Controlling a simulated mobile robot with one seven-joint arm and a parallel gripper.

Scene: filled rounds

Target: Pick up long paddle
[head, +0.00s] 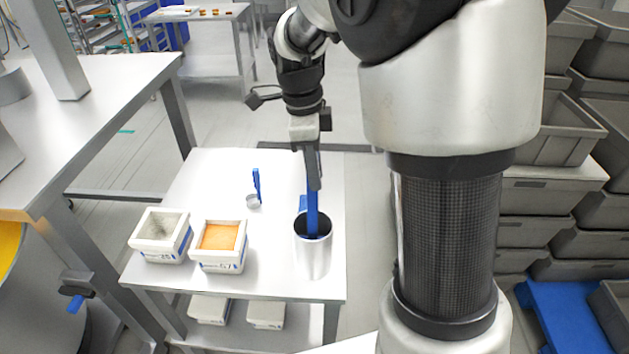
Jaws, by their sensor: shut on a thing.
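A long blue paddle (313,212) stands nearly upright with its lower end inside a metal cylindrical container (313,258). My gripper (314,184) is above the container and shut on the upper part of the paddle. The paddle's lower tip is hidden inside the container. Another blue piece (302,203) shows at the container's back left rim; most of it is hidden.
The container stands near the right edge of a white table (200,185). A small metal scoop with a blue handle (256,187) and two white boxes, one grey-topped (161,245) and one orange-topped (219,258), are left of it. Grey crates (545,195) are stacked at right.

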